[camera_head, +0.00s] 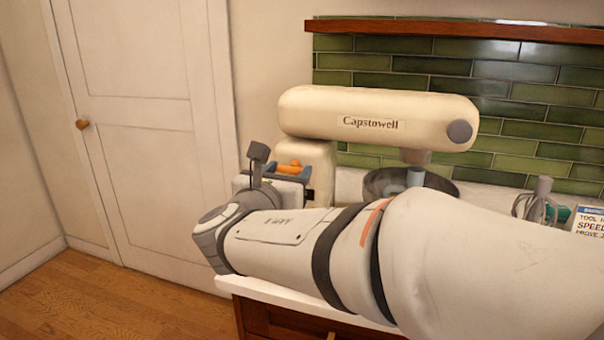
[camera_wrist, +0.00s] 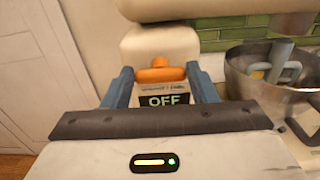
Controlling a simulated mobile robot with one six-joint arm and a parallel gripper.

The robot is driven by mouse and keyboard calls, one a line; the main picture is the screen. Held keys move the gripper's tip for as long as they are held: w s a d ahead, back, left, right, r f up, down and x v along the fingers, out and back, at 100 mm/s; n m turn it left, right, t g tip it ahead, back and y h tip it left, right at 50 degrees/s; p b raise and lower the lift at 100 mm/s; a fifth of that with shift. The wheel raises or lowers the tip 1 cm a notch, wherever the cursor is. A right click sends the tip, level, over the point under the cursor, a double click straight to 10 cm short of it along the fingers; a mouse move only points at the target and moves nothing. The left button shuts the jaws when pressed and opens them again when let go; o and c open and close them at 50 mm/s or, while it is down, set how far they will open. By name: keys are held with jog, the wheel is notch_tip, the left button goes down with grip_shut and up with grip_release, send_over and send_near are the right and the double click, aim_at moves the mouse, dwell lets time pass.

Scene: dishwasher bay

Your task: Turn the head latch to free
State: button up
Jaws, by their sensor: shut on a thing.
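A cream stand mixer labelled Capstowell (camera_head: 370,118) stands on the counter, its head level above a metal bowl (camera_head: 385,182). The orange head latch (camera_head: 289,168) is on the mixer's column. In the wrist view the latch (camera_wrist: 160,72) is a crosswise orange bar with a small knob on top, between the blue-grey fingers. My gripper (camera_wrist: 160,80) is shut on it. Below the latch is a dark plate reading OFF (camera_wrist: 168,100). In the wrist view a grey beater (camera_wrist: 281,65) hangs in the bowl.
A whisk (camera_head: 538,200) and a sign card (camera_head: 590,225) stand at the right on the white counter (camera_head: 270,291). Green tiles and a wooden shelf (camera_head: 450,28) are behind. A closed door (camera_head: 140,130) and open wooden floor lie to the left.

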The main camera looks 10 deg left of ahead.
jog(key=shift+f, duration=0.1)
jog(key=m+b, duration=0.1)
jog(key=b, duration=0.1)
jog(key=m+b, duration=0.3)
jog(key=b, duration=0.1)
jog(key=shift+d+f+m, duration=0.1)
jog(key=shift+f+m, duration=0.15)
jog(key=shift+m, duration=0.15)
jog(key=m+b, duration=0.4)
jog(key=b, duration=0.2)
jog(key=shift+d+m, duration=0.1)
jog(key=shift+m, duration=0.2)
jog(key=m+b, duration=0.8)
jog(key=b, duration=0.1)
jog(key=shift+m, duration=0.3)
jog(key=o, duration=1)
